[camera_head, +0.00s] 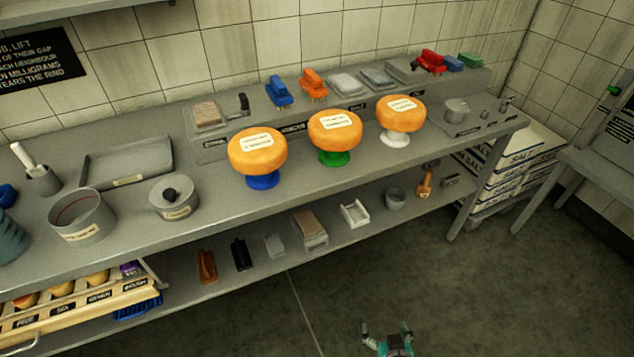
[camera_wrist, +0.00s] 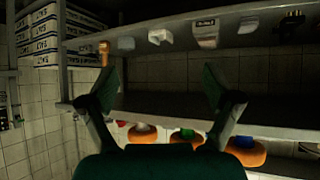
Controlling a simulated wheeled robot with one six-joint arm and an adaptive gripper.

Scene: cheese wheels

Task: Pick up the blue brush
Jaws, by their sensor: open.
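A blue brush (camera_head: 278,92) with a raised handle stands on the raised back ledge of the steel counter, left of an orange brush (camera_head: 313,84). It is behind and between the left and middle cheese wheels. My gripper (camera_head: 386,329) is low over the floor in front of the counter, far from the brush. Its two fingers are spread apart with nothing between them in the wrist view (camera_wrist: 165,75). I cannot make out the blue brush in the wrist view.
Orange cheese wheels on blue (camera_head: 257,150), green (camera_head: 334,132) and white (camera_head: 400,107) stands line the counter before the ledge. A red brush (camera_head: 430,61) is farther right. The lower shelf (camera_head: 345,238) holds small tools. Open floor (camera_head: 470,300) lies in front.

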